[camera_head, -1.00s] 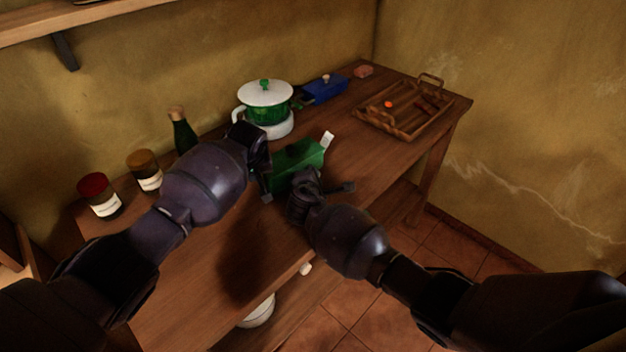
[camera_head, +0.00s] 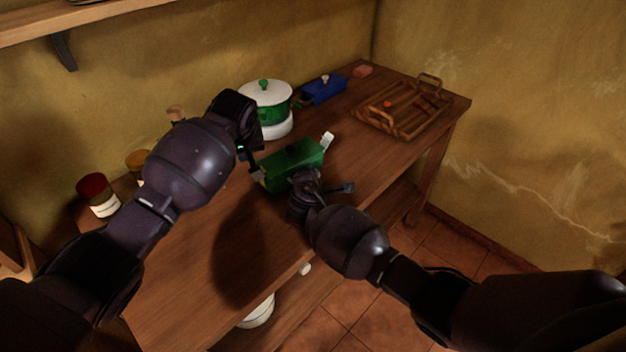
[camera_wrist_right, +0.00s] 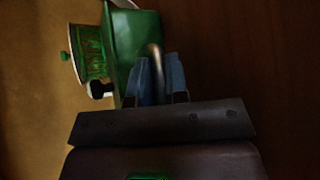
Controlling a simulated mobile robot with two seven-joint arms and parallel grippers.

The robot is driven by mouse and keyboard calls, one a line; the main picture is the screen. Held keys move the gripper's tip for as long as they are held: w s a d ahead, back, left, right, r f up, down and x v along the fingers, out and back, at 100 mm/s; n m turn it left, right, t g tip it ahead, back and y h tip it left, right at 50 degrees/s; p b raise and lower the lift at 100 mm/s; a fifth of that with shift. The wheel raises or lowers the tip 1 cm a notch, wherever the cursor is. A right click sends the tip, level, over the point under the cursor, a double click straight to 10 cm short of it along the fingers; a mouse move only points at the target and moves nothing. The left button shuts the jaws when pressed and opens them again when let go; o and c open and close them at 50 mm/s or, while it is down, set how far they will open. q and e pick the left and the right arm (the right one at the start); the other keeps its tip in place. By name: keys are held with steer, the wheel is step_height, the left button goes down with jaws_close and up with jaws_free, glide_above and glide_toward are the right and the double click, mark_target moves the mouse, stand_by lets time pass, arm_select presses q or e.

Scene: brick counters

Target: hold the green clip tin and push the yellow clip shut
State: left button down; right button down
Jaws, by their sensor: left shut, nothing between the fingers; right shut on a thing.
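The green clip tin (camera_head: 297,158) stands on the wooden counter, in the middle of the head view. A pale, whitish clip (camera_head: 327,140) sticks up at its right end. I cannot clearly make out a yellow clip; the tin's left end is partly hidden by my left gripper. My left gripper (camera_head: 254,168) is shut and empty, close beside that left end; I cannot tell if it touches. My right gripper (camera_head: 303,180) is at the tin's near side. In the right wrist view, its fingers (camera_wrist_right: 160,80) are shut on a curved metal handle (camera_wrist_right: 155,58) at the tin (camera_wrist_right: 137,35).
A white-lidded green pot (camera_head: 267,108) stands behind the tin. A blue box (camera_head: 324,90) and a wooden tray (camera_head: 375,122) are further right. A red-lidded jar (camera_head: 98,195) and another jar (camera_head: 138,161) stand left. The counter's front left (camera_head: 190,290) is clear.

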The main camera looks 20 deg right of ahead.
arm_select(q)
steer(key=shift+a+r, duration=0.1)
steer(key=shift+r, duration=0.35)
arm_select(e)
steer(key=shift+d+f, duration=0.1)
steer(key=shift+d, duration=0.05)
steer(key=c, duration=1.1)
jaws_free()
steer(key=shift+o, duration=0.2)
steer(key=shift+s+a, duration=0.3)
steer(key=shift+s, duration=0.15)
steer(key=v, duration=1.1)
steer(key=shift+r, duration=0.35)
